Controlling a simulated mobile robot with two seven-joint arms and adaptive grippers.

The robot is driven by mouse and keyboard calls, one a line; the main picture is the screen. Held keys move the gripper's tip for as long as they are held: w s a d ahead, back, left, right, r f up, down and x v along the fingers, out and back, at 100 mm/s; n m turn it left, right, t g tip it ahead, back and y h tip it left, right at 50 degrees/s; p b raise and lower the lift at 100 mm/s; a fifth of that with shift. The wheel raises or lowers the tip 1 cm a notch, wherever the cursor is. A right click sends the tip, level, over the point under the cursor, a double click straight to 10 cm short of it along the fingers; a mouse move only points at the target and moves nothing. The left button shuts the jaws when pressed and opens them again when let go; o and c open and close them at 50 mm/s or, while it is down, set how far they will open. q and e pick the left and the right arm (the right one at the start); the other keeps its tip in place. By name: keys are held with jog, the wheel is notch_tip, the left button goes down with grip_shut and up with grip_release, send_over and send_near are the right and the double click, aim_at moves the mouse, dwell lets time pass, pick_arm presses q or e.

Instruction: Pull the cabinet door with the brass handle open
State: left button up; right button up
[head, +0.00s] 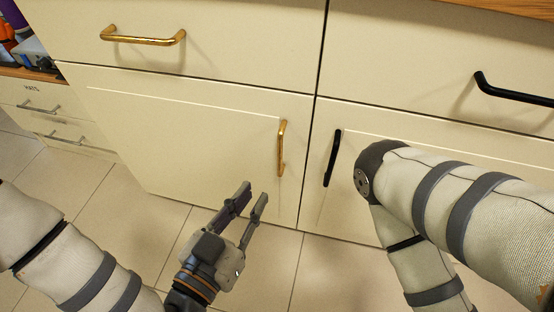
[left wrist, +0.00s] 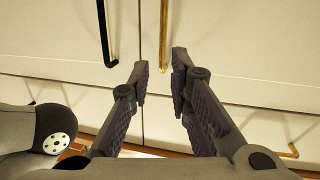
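The cream cabinet door (head: 190,140) is shut, flush with the cabinet front. Its upright brass handle (head: 282,148) is near its right edge. In the left wrist view the brass handle (left wrist: 164,35) runs down from the top edge, with its visible end near my fingertips. My left gripper (head: 254,192) is open and empty, below and a little left of the brass handle in the head view. Its two fingers, also seen in the left wrist view (left wrist: 161,63), are apart and not closed on the handle. My right gripper is not in view; only its arm shows.
The neighbouring door has an upright black handle (head: 333,158), with my right arm close beside it. A drawer above has a horizontal brass handle (head: 143,37); another has a black one (head: 512,91). A smaller drawer unit (head: 50,112) stands at left. Tiled floor (head: 75,185) lies below.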

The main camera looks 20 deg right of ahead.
aim_at(279, 146)
pick_arm(q)
jog(key=shift+t+h, duration=0.3)
jog(key=shift+t, duration=0.2)
jog(key=b+x, duration=0.1)
jog(key=x, duration=0.3)
jog(key=r+b+x, duration=0.1)
jog(key=x, duration=0.3)
jog(key=b+x, duration=0.1)
jog(key=x, duration=0.4)
jog(key=shift+w+r, duration=0.2)
jog(key=shift+r, duration=0.05)
jog(key=shift+c, duration=0.5)
grip_shut()
